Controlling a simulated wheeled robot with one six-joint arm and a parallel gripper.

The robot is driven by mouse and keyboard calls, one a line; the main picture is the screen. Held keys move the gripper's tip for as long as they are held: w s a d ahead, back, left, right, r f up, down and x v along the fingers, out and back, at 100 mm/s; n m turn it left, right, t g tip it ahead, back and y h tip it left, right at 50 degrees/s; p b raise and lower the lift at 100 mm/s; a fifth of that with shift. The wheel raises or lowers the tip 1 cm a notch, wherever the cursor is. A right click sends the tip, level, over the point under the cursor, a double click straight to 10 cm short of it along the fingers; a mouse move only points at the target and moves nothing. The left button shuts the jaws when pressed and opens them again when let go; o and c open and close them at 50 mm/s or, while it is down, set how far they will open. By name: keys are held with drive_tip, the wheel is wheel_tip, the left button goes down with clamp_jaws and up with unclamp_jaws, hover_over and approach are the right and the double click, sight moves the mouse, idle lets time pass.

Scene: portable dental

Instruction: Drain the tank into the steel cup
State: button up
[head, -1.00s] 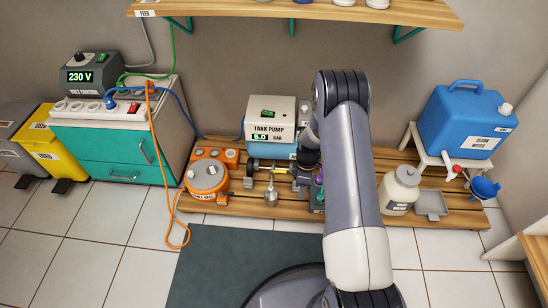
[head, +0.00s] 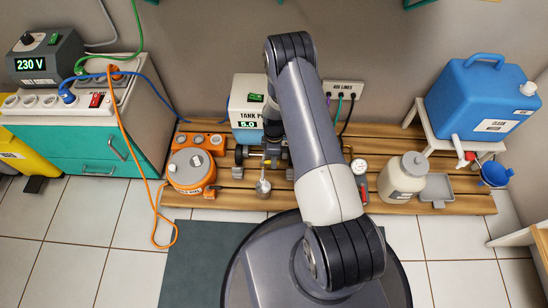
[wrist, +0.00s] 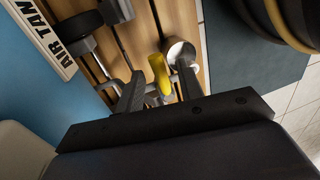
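The tank pump (head: 248,100) stands at the back of the wooden pallet, its display reading 5.0. In the wrist view, part of a blue body (wrist: 35,85) with an "AIR TAN..." label shows at the left. A yellow lever or handle (wrist: 159,72) lies between my fingers. My gripper (wrist: 160,92) looks open around it; contact is unclear. The steel cup (wrist: 180,50) is just beyond the yellow piece, and the head view shows it at the pallet's front edge (head: 263,188). My arm hides most of the gripper there.
An orange machine (head: 190,170) stands left of the cup. A cream jar (head: 402,178), a grey tray (head: 437,188) and a blue container (head: 475,105) on a stand are at the right. An orange cable (head: 130,150) hangs at the left. A dark mat (head: 195,260) lies in front.

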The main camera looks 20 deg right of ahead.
drive_tip(key=shift+c, duration=0.5)
clamp_jaws()
drive_tip(key=m, duration=0.1)
drive_tip(key=s+m+b, duration=0.1)
drive_tip(key=m, duration=0.1)
drive_tip(key=shift+s+a+f+y, duration=0.1)
drive_tip(key=shift+a+y, duration=0.1)
drive_tip(key=shift+y, duration=0.1)
drive_tip(key=shift+s+a+m+t+y+b, duration=0.15)
drive_tip(key=shift+s+a+m+t+b, duration=0.5)
drive_tip(key=shift+m, duration=1.8)
drive_tip(key=shift+s+a+m+t+y+b, duration=0.15)
drive_tip(key=shift+a+m+b, duration=1.05)
drive_tip(key=shift+m, duration=1.3)
drive_tip(key=shift+s+a+m+t+y+b, duration=0.25)
drive_tip(key=shift+a+m+t+b, duration=0.25)
drive_tip(key=shift+m+b, duration=1.4)
drive_tip(key=shift+m+p, duration=0.5)
drive_tip(key=shift+m, duration=0.25)
